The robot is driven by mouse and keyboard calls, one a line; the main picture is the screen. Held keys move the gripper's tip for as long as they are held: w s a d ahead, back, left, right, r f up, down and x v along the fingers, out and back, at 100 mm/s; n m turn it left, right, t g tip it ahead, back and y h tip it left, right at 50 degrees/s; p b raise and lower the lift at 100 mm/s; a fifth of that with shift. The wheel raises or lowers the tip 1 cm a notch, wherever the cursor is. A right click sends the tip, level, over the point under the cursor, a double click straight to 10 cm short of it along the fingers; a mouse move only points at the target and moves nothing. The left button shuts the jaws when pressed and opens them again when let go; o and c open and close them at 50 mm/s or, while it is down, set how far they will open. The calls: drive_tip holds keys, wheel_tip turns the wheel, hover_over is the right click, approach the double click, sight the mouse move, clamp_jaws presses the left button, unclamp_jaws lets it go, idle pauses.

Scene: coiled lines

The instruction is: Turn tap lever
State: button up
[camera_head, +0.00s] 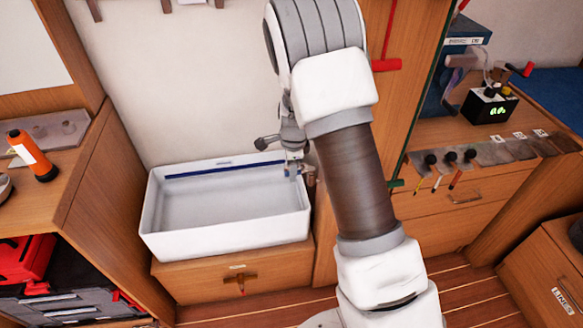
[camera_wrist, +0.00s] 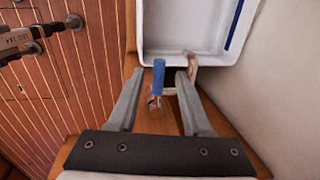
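The tap has a blue lever (camera_wrist: 158,78), seen in the wrist view just outside the end of the white basin. A brownish metal tap part (camera_wrist: 192,66) shows at the basin rim, and more metal is below the lever. My gripper (camera_wrist: 160,76) is open, its two grey fingers spread on either side of the lever. Gaps show on both sides; no contact is visible. In the head view my gripper (camera_head: 293,158) is at the basin's right end. A bit of blue (camera_head: 291,171) shows there; my arm and gripper hide most of the tap.
The white basin (camera_head: 225,238) is empty and stands on a wooden cabinet (camera_head: 190,272). A wall is behind it. A wooden panel with a red handle (camera_head: 386,65) is right of my arm.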

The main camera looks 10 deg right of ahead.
drive_tip(key=shift+r, duration=0.1)
drive_tip(key=s+r+p, duration=0.1)
drive_tip(key=r, duration=0.7)
drive_tip(key=s+r+p, duration=0.2)
drive_tip(key=r, duration=0.7)
drive_tip(key=shift+s, duration=0.25)
